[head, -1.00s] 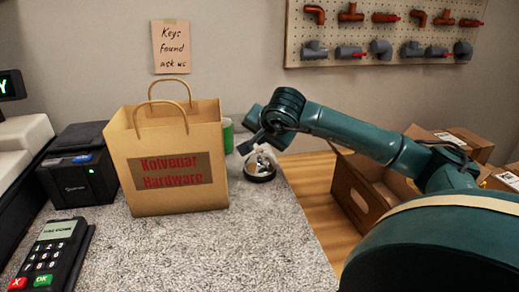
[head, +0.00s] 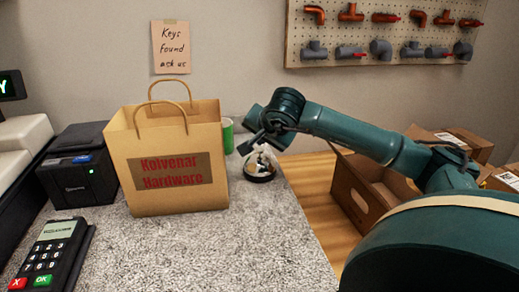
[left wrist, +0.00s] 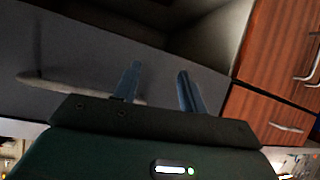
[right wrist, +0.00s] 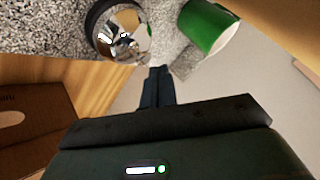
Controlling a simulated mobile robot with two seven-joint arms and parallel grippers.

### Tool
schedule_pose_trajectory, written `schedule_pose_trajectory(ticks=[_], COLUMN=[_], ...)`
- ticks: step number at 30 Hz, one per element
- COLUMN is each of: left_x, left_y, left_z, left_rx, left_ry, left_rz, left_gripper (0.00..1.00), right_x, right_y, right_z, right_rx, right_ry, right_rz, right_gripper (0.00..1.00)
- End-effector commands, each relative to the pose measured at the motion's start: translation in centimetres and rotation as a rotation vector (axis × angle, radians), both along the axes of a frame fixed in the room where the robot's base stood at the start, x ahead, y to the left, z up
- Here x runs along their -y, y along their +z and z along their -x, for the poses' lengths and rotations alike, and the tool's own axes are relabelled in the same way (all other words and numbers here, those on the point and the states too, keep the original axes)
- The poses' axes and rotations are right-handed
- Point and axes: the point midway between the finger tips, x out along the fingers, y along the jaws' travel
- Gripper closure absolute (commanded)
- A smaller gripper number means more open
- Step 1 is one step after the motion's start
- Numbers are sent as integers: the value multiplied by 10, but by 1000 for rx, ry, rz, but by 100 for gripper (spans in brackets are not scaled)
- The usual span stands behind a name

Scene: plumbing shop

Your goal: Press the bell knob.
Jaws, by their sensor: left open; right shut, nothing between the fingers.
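The bell (head: 261,166) is a shiny silver dome on a dark base, on the grey speckled counter to the right of the paper bag. In the right wrist view the bell (right wrist: 122,32) is at the top, left of the fingers. My right gripper (head: 248,144) is at the bell's upper left in the head view, partly in front of it. In the right wrist view its fingers (right wrist: 157,75) are shut and empty; I see no clear contact with the bell. My left gripper (left wrist: 158,82) is open and empty, facing a dark grey panel, away from the bell.
A paper bag (head: 172,157) stands left of the bell. A green cup (right wrist: 207,27) is beside the bell, partly behind the bag in the head view. A card terminal (head: 52,252) and a black printer (head: 78,166) stand at left. Cardboard boxes (head: 371,190) are on the right.

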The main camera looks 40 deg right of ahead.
Motion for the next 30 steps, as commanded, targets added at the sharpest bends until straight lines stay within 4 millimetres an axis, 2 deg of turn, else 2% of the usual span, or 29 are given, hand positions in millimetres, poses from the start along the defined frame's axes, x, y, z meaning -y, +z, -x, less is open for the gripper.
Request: schedule_pose_trajectory(ticks=[30], left_x=[-1], left_y=[-9], left_z=[0], left_rx=[1], left_ry=[1], left_rz=[-1], left_gripper=[58], right_x=[0], right_y=[-9], right_z=[0], right_rx=[0], right_ry=[0], right_rz=[0], right_gripper=[100])
